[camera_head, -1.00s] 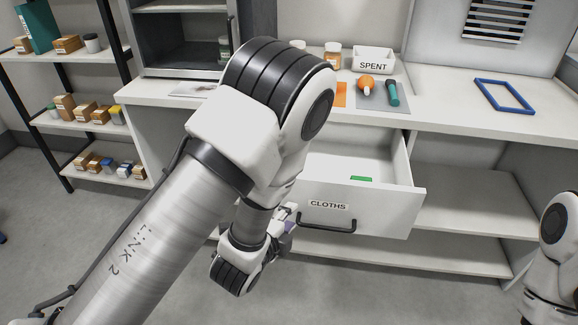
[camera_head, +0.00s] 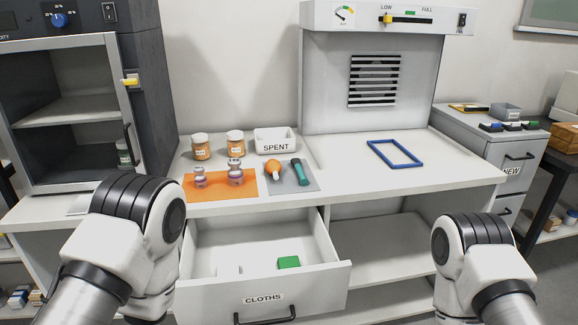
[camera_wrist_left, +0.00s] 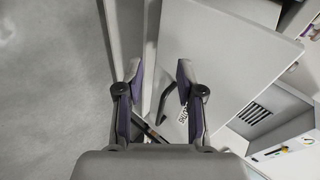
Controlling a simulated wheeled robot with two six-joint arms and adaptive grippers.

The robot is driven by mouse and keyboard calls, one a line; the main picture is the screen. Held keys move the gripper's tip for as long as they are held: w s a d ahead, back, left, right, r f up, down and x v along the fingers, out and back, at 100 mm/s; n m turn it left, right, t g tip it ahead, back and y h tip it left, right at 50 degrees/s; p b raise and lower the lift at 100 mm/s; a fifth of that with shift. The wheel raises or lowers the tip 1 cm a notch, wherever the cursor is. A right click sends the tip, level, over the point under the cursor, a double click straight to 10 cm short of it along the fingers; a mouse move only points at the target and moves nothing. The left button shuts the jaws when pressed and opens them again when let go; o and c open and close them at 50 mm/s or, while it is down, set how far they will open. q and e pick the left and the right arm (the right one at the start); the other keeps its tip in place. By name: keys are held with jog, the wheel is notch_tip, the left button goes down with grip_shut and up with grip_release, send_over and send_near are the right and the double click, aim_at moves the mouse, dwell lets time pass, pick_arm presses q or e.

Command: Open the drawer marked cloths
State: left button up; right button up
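The cloths drawer (camera_head: 208,298), a white drawer labelled CLOTHS, stands pulled out below the counter, with its inside showing. Its dark bar handle (camera_head: 266,320) is at the bottom edge of the head view. Inside lie a green block (camera_head: 289,262) and a small white item (camera_head: 229,269). In the left wrist view my left gripper (camera_wrist_left: 158,78) is open, its fingers apart with nothing held between them. My right gripper is out of view; only that arm shows at the right.
On the counter (camera_head: 340,192) are jars (camera_head: 235,143), an orange mat (camera_head: 205,189), a grey mat (camera_head: 300,186) with tools, a SPENT bin (camera_head: 276,146) and a blue frame (camera_head: 394,153). A grey cabinet (camera_head: 118,90) stands left. The shelf right of the drawer is clear.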

pick_arm(q)
jog(key=s+a+f+n+g+p, duration=0.1)
jog(key=s+f+n+g, duration=0.1)
jog(key=s+n, duration=0.3)
jog(key=s+a+f+n+g+p, duration=0.1)
jog(key=s+f+n+g, duration=0.1)
jog(key=s+n+g, duration=0.3)
jog(key=s+a+f+n+g+p, duration=0.1)
jog(key=s+f+n+g+p, duration=0.1)
jog(key=s+n, duration=0.4)
jog(key=s+f+g, duration=0.1)
jog(key=s, duration=0.4)
jog(key=shift+a+n+g, duration=0.3)
jog(key=shift+a, duration=0.05)
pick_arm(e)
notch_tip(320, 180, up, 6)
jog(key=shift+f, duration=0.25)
pick_arm(q)
jog(key=shift+f, duration=0.1)
